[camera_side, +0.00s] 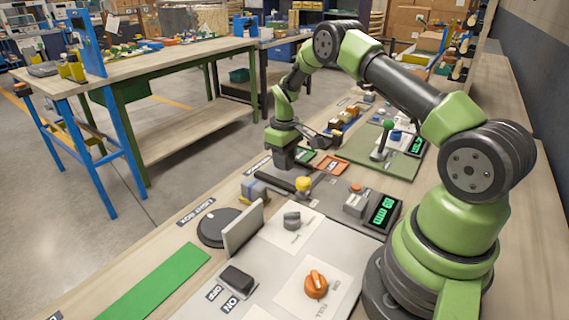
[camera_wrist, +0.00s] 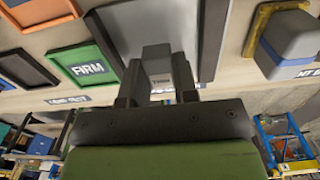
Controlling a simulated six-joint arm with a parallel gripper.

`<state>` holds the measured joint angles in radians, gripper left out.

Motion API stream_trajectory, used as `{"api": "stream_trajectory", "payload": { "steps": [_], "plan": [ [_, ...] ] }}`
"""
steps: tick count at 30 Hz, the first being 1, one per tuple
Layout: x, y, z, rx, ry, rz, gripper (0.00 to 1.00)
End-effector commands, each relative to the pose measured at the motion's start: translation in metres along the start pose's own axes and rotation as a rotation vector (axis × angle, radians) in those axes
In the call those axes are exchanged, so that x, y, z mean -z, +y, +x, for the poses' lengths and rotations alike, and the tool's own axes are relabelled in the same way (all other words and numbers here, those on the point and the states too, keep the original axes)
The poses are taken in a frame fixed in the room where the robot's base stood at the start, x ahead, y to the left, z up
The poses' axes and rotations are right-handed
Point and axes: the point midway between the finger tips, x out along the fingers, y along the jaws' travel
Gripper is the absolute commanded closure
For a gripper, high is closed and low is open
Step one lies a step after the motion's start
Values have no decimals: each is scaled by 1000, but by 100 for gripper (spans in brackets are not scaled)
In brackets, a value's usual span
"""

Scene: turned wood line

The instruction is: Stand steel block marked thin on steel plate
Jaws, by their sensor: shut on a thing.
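In the wrist view a grey steel block (camera_wrist: 158,66) with small dark lettering, too small to read surely, sits between the fingers of my gripper (camera_wrist: 158,76). My gripper is shut on it. Beyond the block lies a flat grey surface with a dark edge (camera_wrist: 130,24); it may be the steel plate, and I cannot tell whether the block touches it. In the side view my gripper (camera_side: 284,157) points down over the bench near a dark bar (camera_side: 268,178). The held block cannot be made out there.
In the side view, a green mat (camera_side: 375,155), a digital readout (camera_side: 383,210) and a control panel (camera_side: 300,240) share the bench.

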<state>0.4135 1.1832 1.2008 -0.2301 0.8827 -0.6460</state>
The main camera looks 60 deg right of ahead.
Motion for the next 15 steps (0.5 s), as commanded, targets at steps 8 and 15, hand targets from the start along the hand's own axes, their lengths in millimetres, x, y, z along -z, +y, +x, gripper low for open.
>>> {"api": "stream_trajectory", "payload": {
  "steps": [8,15],
  "plan": [
    [0,0,16,-1,2,-1,100],
    [0,0,19,-1,2,0,100]
  ]
}}
